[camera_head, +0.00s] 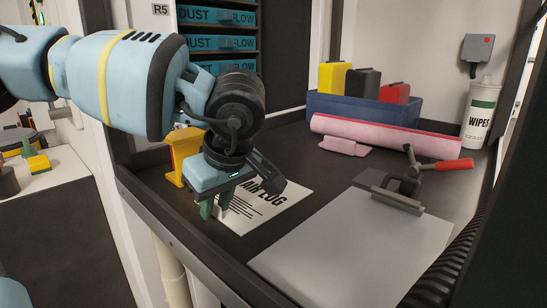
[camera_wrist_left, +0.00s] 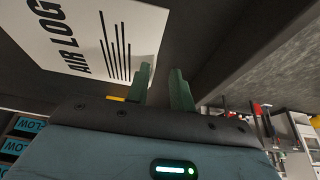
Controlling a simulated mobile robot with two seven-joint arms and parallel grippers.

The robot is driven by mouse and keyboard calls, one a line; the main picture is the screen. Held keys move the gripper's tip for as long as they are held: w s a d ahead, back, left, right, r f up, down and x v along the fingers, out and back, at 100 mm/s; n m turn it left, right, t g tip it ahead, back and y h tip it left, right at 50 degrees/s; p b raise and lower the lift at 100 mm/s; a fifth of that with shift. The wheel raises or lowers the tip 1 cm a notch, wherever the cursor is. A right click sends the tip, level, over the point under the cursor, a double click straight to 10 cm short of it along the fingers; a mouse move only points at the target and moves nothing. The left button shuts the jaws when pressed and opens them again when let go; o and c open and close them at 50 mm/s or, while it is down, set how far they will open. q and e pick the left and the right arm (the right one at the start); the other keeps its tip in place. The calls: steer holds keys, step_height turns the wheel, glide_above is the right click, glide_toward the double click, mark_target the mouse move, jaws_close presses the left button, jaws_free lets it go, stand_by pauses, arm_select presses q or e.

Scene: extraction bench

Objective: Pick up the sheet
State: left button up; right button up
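A white sheet printed "AIR LOG" (camera_head: 262,203) lies flat on the dark bench top. It also shows in the left wrist view (camera_wrist_left: 90,35). My left gripper (camera_head: 215,206) points down at the sheet's near left edge and hides part of it. In the left wrist view its two green fingers (camera_wrist_left: 161,72) stand apart with nothing visible between them. One finger overlaps the sheet's edge in the picture and the other is beyond it; I cannot tell whether either touches the sheet. My right gripper is not in view.
A yellow stand (camera_head: 185,147) is behind my gripper. A pink roll (camera_head: 385,134), blue bin (camera_head: 365,108) and wipes tub (camera_head: 480,115) stand at the back.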

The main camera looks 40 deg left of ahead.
arm_select(q)
jaws_close()
steer(key=shift+d+r, duration=0.1)
steer(key=shift+d, duration=0.05)
steer(key=shift+r, duration=0.2)
step_height(320, 180, up, 9)
steer(key=shift+w+r+p, duration=0.2)
steer(key=shift+w+p, duration=0.05)
steer(key=shift+p, duration=0.15)
